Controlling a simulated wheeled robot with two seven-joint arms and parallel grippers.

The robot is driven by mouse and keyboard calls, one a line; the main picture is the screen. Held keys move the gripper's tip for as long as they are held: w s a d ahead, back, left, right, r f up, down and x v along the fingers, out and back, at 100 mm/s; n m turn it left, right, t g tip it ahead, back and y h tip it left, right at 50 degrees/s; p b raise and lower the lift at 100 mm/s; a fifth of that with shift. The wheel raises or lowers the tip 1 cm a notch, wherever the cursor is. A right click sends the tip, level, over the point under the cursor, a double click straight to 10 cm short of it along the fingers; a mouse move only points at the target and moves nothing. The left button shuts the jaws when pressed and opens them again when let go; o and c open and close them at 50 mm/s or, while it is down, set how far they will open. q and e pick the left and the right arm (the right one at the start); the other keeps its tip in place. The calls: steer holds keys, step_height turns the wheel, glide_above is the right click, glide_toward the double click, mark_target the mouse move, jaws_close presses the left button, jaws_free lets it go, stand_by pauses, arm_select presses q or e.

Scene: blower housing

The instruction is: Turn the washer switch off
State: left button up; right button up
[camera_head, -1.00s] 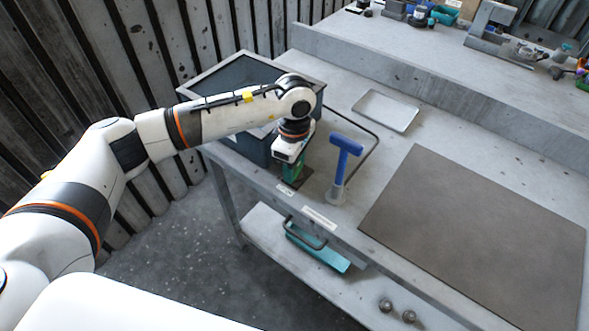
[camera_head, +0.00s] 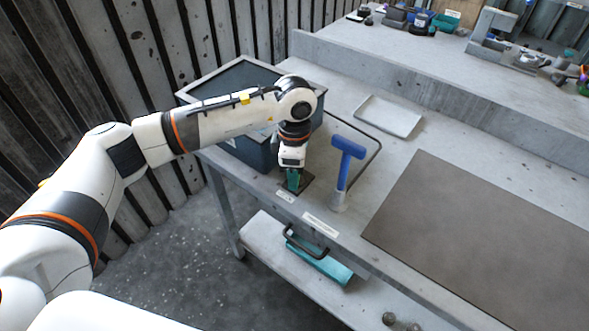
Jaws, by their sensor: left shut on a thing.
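My left gripper (camera_head: 293,186) comes down from above onto a small dark plate (camera_head: 308,181) at the front left edge of the grey worktable. Its green-teal fingers point straight down and are shut at the plate. The washer switch appears to be between the fingers, but they hide it, so I cannot see its position. A small white label (camera_head: 286,196) lies on the table edge just in front of the plate. My right gripper is not in view.
A blue T-shaped tool (camera_head: 347,150) stands in a pale holder (camera_head: 338,199) just right of the gripper. A dark tub (camera_head: 245,75) is close behind. A shallow tray (camera_head: 390,115) and brown mat (camera_head: 490,220) lie to the right. A teal case (camera_head: 320,263) sits on the lower shelf.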

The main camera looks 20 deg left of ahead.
arm_select(q)
steer(key=shift+r, duration=0.1)
steer(key=o, duration=1)
step_height(320, 180, up, 12)
steer(key=b, duration=0.2)
